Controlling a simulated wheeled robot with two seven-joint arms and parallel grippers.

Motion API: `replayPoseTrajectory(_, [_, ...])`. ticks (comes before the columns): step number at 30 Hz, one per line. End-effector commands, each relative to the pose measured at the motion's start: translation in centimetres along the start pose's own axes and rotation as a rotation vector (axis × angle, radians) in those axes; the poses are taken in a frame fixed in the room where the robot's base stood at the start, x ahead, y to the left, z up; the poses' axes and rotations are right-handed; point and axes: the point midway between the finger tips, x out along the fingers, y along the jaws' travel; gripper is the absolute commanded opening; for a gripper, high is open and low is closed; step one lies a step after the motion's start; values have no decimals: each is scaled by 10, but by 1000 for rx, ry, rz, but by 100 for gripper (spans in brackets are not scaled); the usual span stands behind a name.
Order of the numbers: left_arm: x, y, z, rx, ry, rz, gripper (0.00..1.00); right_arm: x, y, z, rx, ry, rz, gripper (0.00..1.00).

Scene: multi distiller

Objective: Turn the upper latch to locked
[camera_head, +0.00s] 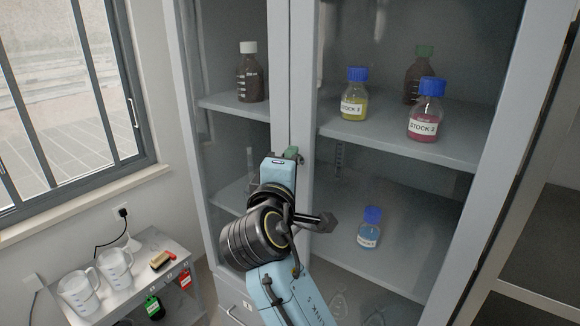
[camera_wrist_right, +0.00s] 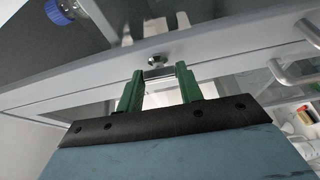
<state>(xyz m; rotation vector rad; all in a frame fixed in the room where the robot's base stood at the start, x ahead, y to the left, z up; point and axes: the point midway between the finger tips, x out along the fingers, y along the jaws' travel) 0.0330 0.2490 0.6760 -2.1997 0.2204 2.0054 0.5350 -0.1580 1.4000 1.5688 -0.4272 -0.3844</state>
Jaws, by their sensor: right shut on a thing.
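The cabinet's upper latch shows in the right wrist view as a small metal piece (camera_wrist_right: 157,61) on the grey door frame. My right gripper (camera_wrist_right: 159,68) has its two green fingers at either side of it, shut on the latch. In the head view my right gripper (camera_head: 290,154) is at the grey post between the two glass doors, and my own wrist and fingers hide the latch there. Whether the latch is turned to locked cannot be told. My left gripper is not in view.
The glass cabinet (camera_head: 291,70) holds a yellow bottle (camera_head: 354,106), a pink bottle (camera_head: 426,122), a blue bottle (camera_head: 369,232) and dark bottles behind the glass. A low cart (camera_head: 125,303) with beakers stands at left. Metal handles (camera_wrist_right: 308,33) show in the wrist view.

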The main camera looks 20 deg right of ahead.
Motion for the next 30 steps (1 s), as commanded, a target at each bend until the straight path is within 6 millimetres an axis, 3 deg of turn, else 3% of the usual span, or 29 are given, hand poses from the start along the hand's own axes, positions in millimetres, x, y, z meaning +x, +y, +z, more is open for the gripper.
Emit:
replayPoseTrajectory(20, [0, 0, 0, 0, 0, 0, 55, 0, 0, 0, -58, -1, -23, 14])
replayPoseTrajectory(21, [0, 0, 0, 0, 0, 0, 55, 0, 0, 0, -58, 0, -23, 40])
replayPoseTrajectory(25, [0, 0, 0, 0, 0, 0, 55, 0, 0, 0, -57, 0, -23, 57])
replayPoseTrajectory(30, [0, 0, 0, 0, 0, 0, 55, 0, 0, 0, -56, 0, -23, 58])
